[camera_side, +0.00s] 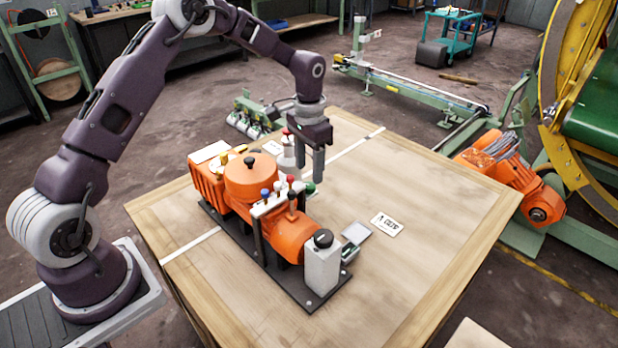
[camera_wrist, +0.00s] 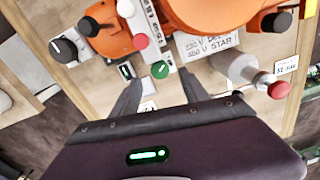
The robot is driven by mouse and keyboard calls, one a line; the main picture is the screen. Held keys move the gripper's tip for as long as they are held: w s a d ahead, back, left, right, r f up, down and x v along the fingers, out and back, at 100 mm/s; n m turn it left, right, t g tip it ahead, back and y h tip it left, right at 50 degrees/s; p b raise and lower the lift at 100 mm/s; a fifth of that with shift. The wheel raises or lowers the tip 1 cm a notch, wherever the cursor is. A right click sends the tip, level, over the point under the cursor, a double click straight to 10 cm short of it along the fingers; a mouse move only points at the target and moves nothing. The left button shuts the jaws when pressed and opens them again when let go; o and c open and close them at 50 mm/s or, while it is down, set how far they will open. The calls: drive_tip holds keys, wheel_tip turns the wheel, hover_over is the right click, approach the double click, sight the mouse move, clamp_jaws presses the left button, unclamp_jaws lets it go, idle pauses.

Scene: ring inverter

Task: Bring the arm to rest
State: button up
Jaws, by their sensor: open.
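My gripper (camera_side: 310,170) hangs above the table, pointing down, beside the far side of the orange machine (camera_side: 250,180). Its two fingers are apart with nothing between them. In the wrist view my gripper (camera_wrist: 160,85) shows both fingers spread. A green knob (camera_wrist: 160,70) appears just beyond the gap between the fingertips. The green knob (camera_side: 309,188) also shows below the fingers in the side view. I cannot tell the exact clearance, but no touching is visible.
The machine stands on a black base on the wooden table (camera_side: 440,210). A grey box with a black knob (camera_side: 322,262) stands at its near end. A white post with a red knob (camera_side: 287,150) stands behind. Small cards (camera_side: 387,224) lie on the table; its right side is mostly clear.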

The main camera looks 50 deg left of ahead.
drive_tip(key=shift+r, duration=1.65)
drive_tip(key=s+d+r+t+y, duration=0.1)
drive_tip(key=s+d+r+t, duration=0.3)
drive_tip(key=s+r, duration=1.15)
drive_tip(key=s+d+r, duration=0.1)
drive_tip(key=s+d, duration=0.1)
drive_tip(key=s, duration=0.6)
drive_tip(key=s+d+r+n+t+h, duration=0.1)
drive_tip(key=s, duration=0.8)
drive_tip(key=shift+s+d+r+n+t, duration=0.2)
drive_tip(key=shift+s+d+n+t, duration=0.05)
drive_tip(key=shift+d+n+t, duration=0.1)
